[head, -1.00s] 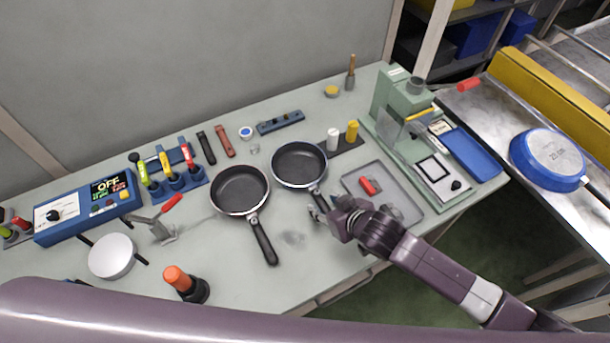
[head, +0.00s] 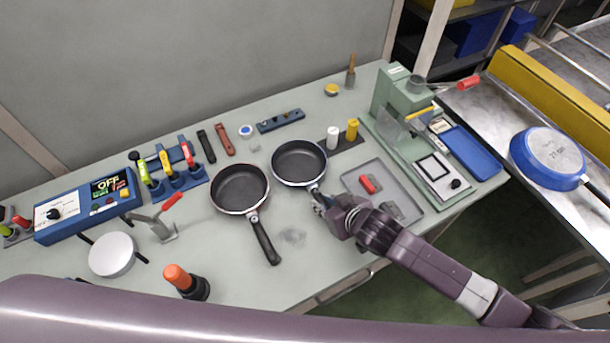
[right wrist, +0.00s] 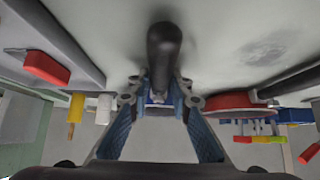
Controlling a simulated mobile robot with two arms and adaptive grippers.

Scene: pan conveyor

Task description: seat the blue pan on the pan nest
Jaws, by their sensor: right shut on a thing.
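A dark-lined pan (head: 299,163) with a bluish rim is at the middle of the table, open side up, its handle toward me. My right gripper (head: 319,200) is shut on that handle (right wrist: 164,50), whose black end shows between the fingers (right wrist: 160,100) in the right wrist view. Whether this pan is lifted I cannot tell. Another pan (head: 552,158), plainly blue outside, lies upside down on the metal surface at the right. A white round piece (head: 112,255) with dark arms stands at the left; I cannot tell if it is the pan nest. My left gripper is not in view.
A second dark pan (head: 240,187) is close left of the held one; its outside looks red in the right wrist view (right wrist: 228,103). A grey tray (head: 408,190) and green press (head: 402,92) stand right. An orange-topped post (head: 178,277) is front left.

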